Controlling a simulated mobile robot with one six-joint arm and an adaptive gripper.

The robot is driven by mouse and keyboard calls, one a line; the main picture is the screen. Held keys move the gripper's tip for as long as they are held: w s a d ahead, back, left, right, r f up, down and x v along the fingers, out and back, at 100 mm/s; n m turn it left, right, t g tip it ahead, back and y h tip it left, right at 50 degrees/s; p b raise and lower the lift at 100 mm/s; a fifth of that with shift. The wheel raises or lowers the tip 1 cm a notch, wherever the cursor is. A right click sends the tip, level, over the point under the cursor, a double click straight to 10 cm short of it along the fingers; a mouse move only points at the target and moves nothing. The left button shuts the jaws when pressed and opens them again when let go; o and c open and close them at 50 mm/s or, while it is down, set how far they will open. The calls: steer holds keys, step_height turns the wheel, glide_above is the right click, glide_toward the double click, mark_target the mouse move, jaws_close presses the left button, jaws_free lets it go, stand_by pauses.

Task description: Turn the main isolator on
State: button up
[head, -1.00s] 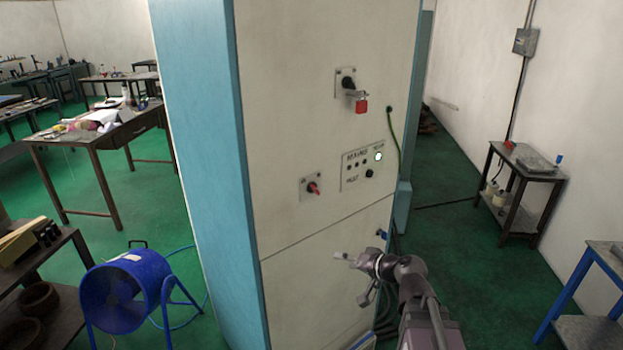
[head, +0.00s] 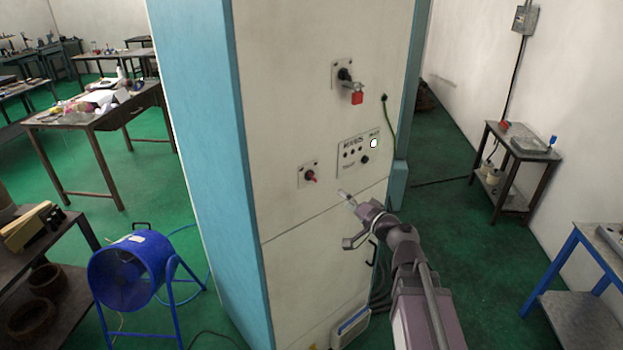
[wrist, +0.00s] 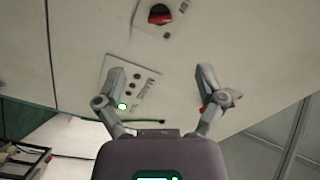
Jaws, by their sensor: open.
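A grey-white cabinet (head: 320,60) with blue edges fills the middle of the head view. High on its front is a rotary switch (head: 344,75) with a red padlock (head: 356,97) hanging from it. Lower left is a second rotary switch (head: 310,176) with a red handle, also at the top of the wrist view (wrist: 160,14). I cannot read which is the main isolator. My gripper (head: 347,219) is open and empty, in front of the cabinet, below and right of the lower switch. In the wrist view its fingers (wrist: 160,78) stand apart; the right one partly hides the padlocked switch (wrist: 222,98).
A panel (head: 358,152) with small buttons and a lit lamp lies right of the lower switch; a green cable (head: 396,130) hangs beside it. A blue fan (head: 130,275) stands on the floor at left. A small table (head: 520,150) stands at right. Green floor between is clear.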

mark_target(314, 180)
steer(key=shift+w+a, duration=0.1)
steer(key=x, duration=1.3)
steer(key=shift+w+a, duration=0.15)
steer(key=shift+a, duration=0.05)
